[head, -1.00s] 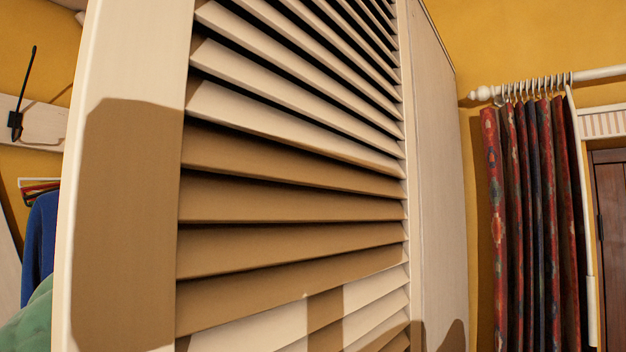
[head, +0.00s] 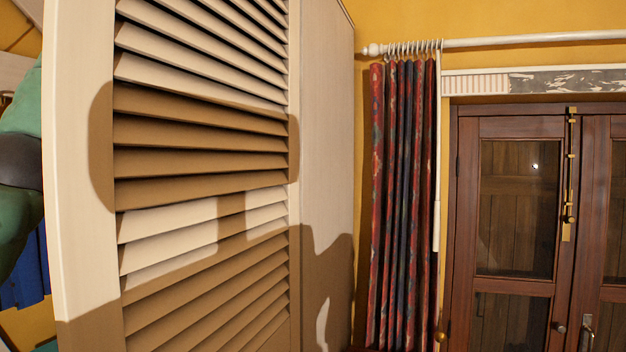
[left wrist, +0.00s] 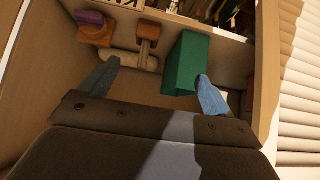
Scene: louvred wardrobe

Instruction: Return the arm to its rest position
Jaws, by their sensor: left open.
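The louvred wardrobe door (head: 200,130) fills the left half of the head view, with a large shadow across its slats. Green links of my left arm show at the far left edge, beyond the door's near edge; the left gripper itself is hidden there. In the left wrist view my left gripper (left wrist: 158,72) is open, its two fingers spread wide. Nothing is visibly held between them. A green box (left wrist: 187,62) appears beyond and beside the right finger; whether they touch I cannot tell. My right gripper is in neither view.
Blue cloth (head: 25,275) hangs left of the door. A plain panel (head: 327,130), a patterned curtain (head: 402,170) and brown glazed doors (head: 520,210) stand to the right. The wrist view shows wooden items (left wrist: 148,38), a purple item (left wrist: 89,17) and louvre slats (left wrist: 302,85) close on the right.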

